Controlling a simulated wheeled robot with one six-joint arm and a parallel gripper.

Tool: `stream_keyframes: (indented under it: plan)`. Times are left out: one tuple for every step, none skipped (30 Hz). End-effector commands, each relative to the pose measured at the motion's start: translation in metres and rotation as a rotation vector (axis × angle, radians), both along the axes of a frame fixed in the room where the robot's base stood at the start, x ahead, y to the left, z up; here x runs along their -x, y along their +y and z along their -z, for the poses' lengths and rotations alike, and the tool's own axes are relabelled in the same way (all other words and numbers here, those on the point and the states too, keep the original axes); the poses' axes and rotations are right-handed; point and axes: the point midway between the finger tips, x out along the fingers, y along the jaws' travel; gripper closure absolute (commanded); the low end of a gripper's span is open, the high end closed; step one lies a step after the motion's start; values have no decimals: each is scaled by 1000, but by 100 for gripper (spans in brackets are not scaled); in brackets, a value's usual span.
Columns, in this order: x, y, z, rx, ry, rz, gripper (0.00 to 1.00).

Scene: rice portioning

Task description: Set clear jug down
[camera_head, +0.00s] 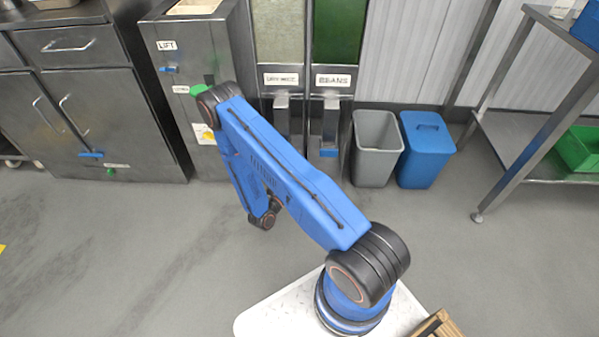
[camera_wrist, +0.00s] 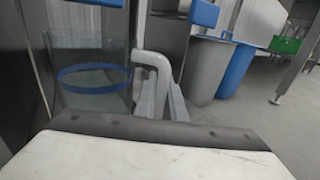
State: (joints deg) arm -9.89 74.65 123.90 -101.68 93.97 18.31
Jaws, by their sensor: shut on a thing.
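The clear jug (camera_wrist: 92,97) is at the left of the wrist view, see-through, with a blue band around it. Its grey handle (camera_wrist: 148,58) is on its right side. My gripper (camera_wrist: 168,98) is shut on the handle. The jug looks roughly upright. Whether its base touches a surface cannot be told. In the head view my blue arm reaches toward the dispensers, and the gripper and jug are hidden.
A bean dispenser (camera_head: 335,80) and a second dispenser (camera_head: 281,85) stand by the wall, with a steel lift cabinet (camera_head: 168,50) left. A grey bin (camera_head: 376,150) and blue bin (camera_head: 424,152) stand right. A steel table (camera_head: 535,150) is far right. Floor in front is clear.

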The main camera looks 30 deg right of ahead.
Motion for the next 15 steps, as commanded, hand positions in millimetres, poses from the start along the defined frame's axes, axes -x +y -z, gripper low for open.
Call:
stream_keyframes:
  plan:
    - [-9, -7, 0, 0, -3, 3, 100]
    - [-15, -11, 0, 0, -3, 3, 100]
    - [-22, -16, 0, 0, -3, 3, 100]
    - [-27, -19, 0, 0, -2, 2, 100]
    - [-33, -23, 0, 0, -3, 3, 100]
    - [-40, -28, 0, 0, -3, 3, 100]
    - [-45, -32, 0, 0, -2, 2, 100]
    - [-51, -35, 0, -1, -3, 2, 100]
    - [-58, -40, 0, 0, -2, 3, 100]
    - [-63, -44, 0, -1, -2, 2, 100]
    - [-69, -47, 0, -1, -3, 2, 100]
    - [-76, -52, 0, -1, -2, 3, 100]
    - [-81, -56, 0, -1, -3, 2, 100]
    - [-86, -59, 0, -1, -2, 1, 100]
    - [-87, -59, 7, 0, 3, -1, 100]
